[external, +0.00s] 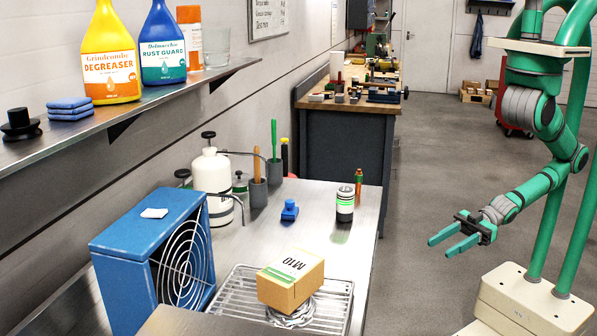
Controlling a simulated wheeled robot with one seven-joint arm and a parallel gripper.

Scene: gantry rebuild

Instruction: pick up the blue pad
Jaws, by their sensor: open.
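A small stack of blue pads (70,108) lies on the metal wall shelf (150,104) at the upper left, near a black knobbed object (20,125). My gripper (440,245) is open and empty, at the right of the picture. Its green fingers point left, in the air off the right side of the steel table (230,250). It is far from the pads, with the table between them.
A yellow degreaser bottle (110,55) and a blue bottle (162,45) stand right of the pads. On the table are a blue fan heater (130,245), a wire rack (340,290) bearing a cardboard box (290,280), a white sprayer (212,175) and a dark jar (345,203).

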